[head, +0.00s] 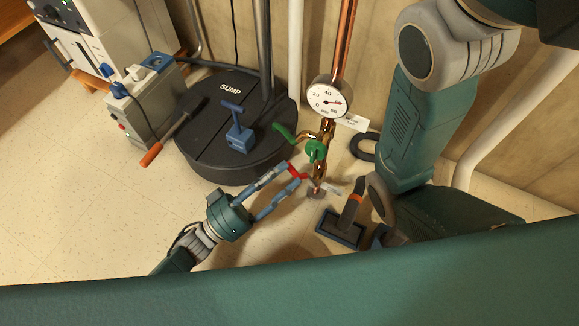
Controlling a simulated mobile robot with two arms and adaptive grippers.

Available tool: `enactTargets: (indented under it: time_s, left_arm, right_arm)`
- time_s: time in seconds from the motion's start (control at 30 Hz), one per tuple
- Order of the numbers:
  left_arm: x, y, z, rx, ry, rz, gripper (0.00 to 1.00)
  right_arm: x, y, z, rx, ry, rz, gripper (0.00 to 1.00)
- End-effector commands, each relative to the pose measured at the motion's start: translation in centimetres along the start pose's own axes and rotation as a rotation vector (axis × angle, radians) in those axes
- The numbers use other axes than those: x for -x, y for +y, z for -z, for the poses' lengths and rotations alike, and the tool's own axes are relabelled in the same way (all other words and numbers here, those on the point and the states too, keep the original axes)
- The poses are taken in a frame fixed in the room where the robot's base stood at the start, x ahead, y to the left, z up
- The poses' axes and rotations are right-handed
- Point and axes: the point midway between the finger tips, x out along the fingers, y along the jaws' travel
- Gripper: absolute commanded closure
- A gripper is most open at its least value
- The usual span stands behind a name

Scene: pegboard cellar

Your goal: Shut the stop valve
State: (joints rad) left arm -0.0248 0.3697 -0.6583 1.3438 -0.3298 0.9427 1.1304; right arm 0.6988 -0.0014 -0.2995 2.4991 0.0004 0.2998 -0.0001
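A copper pipe (343,50) comes down to brass fittings near the floor. A round white gauge (329,96) is on it. Below the gauge are a green valve part (316,151) and a green lever (284,133) pointing left. Lower down, a red lever (297,172) sticks out to the left. My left gripper (291,173) reaches in from the lower left, its two fingers apart, with the tips at the red lever. I cannot tell whether they touch it. My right arm (420,125) hangs at the right; its gripper cannot be made out clearly.
A black sump lid (222,150) with a blue item (238,132) stands left of the pipe. A brush-like tool (340,226) and a black ring (362,146) lie by the pipe. The left floor is clear.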

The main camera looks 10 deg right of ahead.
Motion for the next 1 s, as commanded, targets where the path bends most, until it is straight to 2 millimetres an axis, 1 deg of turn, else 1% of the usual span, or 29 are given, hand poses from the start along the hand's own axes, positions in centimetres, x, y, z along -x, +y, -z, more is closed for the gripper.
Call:
enactTargets:
  time_s: [0.03, 0.2, 0.3, 0.4, 0.57, 0.83, 0.9, 0.97, 1.0]
  left_arm:
    - [1.3, -0.1, -0.1, 0.0, -0.004, 0.004, 0.63]
    - [5.0, -0.1, -0.1, 0.0, -0.005, 0.004, 0.63]
    - [6.8, -0.1, 0.0, 0.0, -0.002, 0.004, 0.63]
    - [8.2, -0.1, 0.0, 0.0, -0.002, 0.004, 0.63]
    - [9.2, -0.1, 0.0, -0.001, 0.0, 0.003, 0.63]
    - [9.3, -0.1, 0.1, -0.001, 0.001, 0.002, 0.63]
    - [9.3, -0.1, 0.1, -0.001, 0.001, 0.002, 0.63]
    - [9.3, -0.1, 0.1, -0.001, 0.001, 0.002, 0.63]
    - [9.3, -0.1, 0.1, -0.001, 0.001, 0.002, 0.63]
  right_arm:
    - [0.0, 0.0, 0.0, 0.0, 0.001, 0.001, 0.6]
    - [0.0, 0.0, 0.1, 0.0, 0.002, 0.001, 0.6]
    - [0.0, 0.0, 0.1, 0.0, 0.002, 0.002, 0.6]
    - [0.0, 0.0, 0.1, 0.0, 0.002, 0.002, 0.6]
    - [0.0, -0.1, 0.1, 0.0, 0.002, 0.002, 0.6]
    - [0.0, -0.1, 0.1, 0.0, 0.002, 0.002, 0.6]
    - [0.0, -0.1, 0.1, 0.0, 0.002, 0.002, 0.74]
    - [0.0, -0.1, 0.1, 0.0, 0.002, 0.002, 0.86]
    - [0.0, -0.1, 0.1, 0.0, 0.002, 0.002, 0.94]
